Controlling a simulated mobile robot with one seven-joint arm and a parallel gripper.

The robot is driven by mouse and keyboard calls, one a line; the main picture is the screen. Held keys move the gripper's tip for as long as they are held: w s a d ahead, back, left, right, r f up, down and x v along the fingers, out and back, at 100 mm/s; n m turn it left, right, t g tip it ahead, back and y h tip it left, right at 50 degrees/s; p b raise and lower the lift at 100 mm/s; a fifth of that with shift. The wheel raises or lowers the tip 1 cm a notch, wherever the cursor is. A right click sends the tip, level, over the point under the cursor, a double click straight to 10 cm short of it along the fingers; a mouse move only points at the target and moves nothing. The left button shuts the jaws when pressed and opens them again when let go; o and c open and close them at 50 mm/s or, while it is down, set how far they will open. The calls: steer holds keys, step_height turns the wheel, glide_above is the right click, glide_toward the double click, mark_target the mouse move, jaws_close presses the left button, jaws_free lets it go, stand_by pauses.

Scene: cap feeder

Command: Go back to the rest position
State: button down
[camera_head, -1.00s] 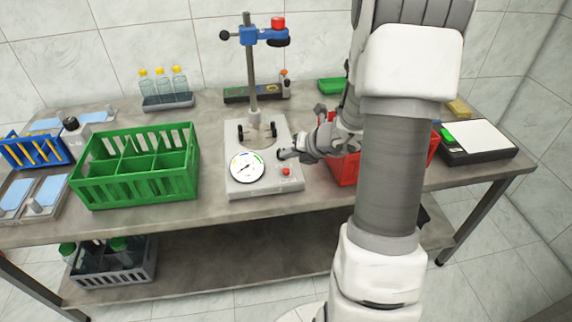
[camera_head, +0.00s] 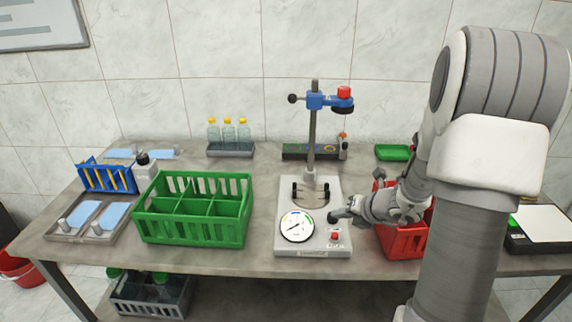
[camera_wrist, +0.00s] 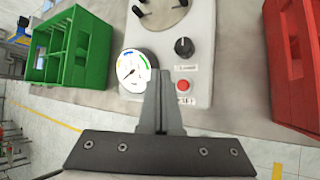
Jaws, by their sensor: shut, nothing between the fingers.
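My gripper (camera_head: 336,217) is shut and empty, at the right side of the cap feeder (camera_head: 328,195), a pale grey machine with a post and a blue head. In the wrist view my gripper (camera_wrist: 160,80) points at the front part of the feeder (camera_wrist: 205,50), between its round dial (camera_wrist: 132,70) and its red button (camera_wrist: 183,86). A black knob (camera_wrist: 184,46) sits above the button. I cannot tell whether the fingertips touch the panel. My arm comes in from the right and hides part of the red crate.
A green divided crate (camera_head: 151,232) stands left of the feeder, a red crate (camera_head: 400,244) right of it. Capped bottles (camera_head: 229,132) stand in a tray behind. A blue rack (camera_head: 90,180) is at the left. Bare table lies between the green crate and feeder.

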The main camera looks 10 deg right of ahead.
steer(key=s+a+r+n+g+y+p, duration=0.1)
steer(key=s+a+r+n, duration=0.3)
steer(key=a+r+n, duration=0.4)
steer(key=s+a+r+n+g+p, duration=0.15)
steer(key=s+a+r+n, duration=0.35)
steer(key=n, duration=0.5)
steer(key=s+r+n+h+p, duration=0.1)
steer(key=s+r+n, duration=0.4)
steer(key=n, duration=0.6)
steer(key=s+a+r+n+h+p, duration=0.1)
steer(key=s+r+n+h, duration=0.2)
steer(key=s+n, duration=0.6)
step_height(320, 180, up, 3)
steer(key=n, duration=0.3)
steer(key=shift+s+a, duration=0.2)
steer(key=shift+s, duration=0.15)
steer(key=shift+f+g, duration=0.1)
steer(key=shift+g, duration=0.15)
